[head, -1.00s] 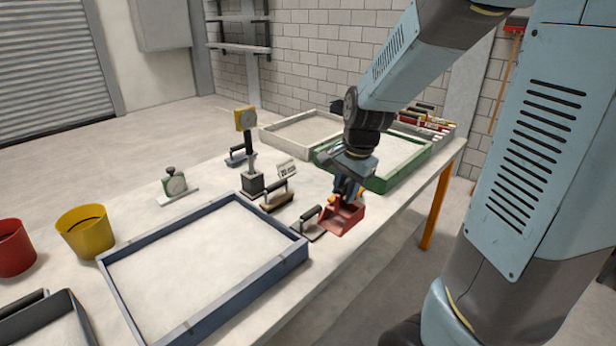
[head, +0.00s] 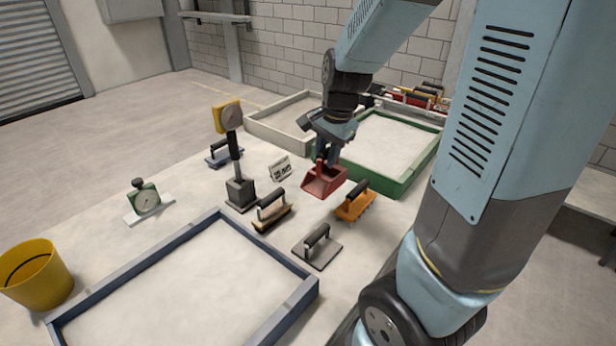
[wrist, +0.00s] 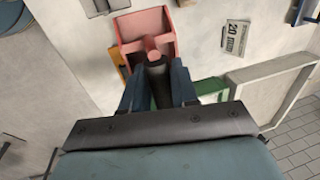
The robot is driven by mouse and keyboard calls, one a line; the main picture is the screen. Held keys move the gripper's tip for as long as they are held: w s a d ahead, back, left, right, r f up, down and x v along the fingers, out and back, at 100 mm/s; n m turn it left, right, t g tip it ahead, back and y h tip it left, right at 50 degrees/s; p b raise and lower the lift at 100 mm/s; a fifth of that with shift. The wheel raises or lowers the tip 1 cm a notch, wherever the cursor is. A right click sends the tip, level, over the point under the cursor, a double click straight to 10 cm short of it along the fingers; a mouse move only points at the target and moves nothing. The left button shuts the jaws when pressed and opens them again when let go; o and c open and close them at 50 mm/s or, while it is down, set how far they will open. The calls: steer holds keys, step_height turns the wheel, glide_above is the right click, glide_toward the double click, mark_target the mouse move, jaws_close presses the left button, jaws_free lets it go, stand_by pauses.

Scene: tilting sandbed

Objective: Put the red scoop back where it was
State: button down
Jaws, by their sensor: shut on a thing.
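The red scoop (head: 323,182) is held by my gripper (head: 327,157), which is shut on its handle. In the wrist view the scoop (wrist: 147,27) lies ahead of my gripper (wrist: 158,92), its open pan facing away and its dark handle between the fingers. In the head view the scoop appears above the table, between the green-framed sand tray (head: 391,186) and the row of hand tools. Whether its underside touches anything cannot be told.
An orange float (head: 355,201) lies just right of the scoop. A grey trowel (head: 317,246) and a brown float (head: 271,211) lie nearer. A blue-framed sand tray (head: 300,294) and a white-framed tray (head: 262,132) are also on the table.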

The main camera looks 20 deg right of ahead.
steer(key=w+f, duration=1.2)
steer(key=w, duration=0.1)
steer(key=shift+w+d+f, duration=0.1)
steer(key=shift+d+f, duration=0.25)
steer(key=shift+f, duration=0.05)
steer(key=c, duration=0.9)
jaws_free()
steer(key=shift+o, duration=0.2)
steer(key=shift+r, duration=0.15)
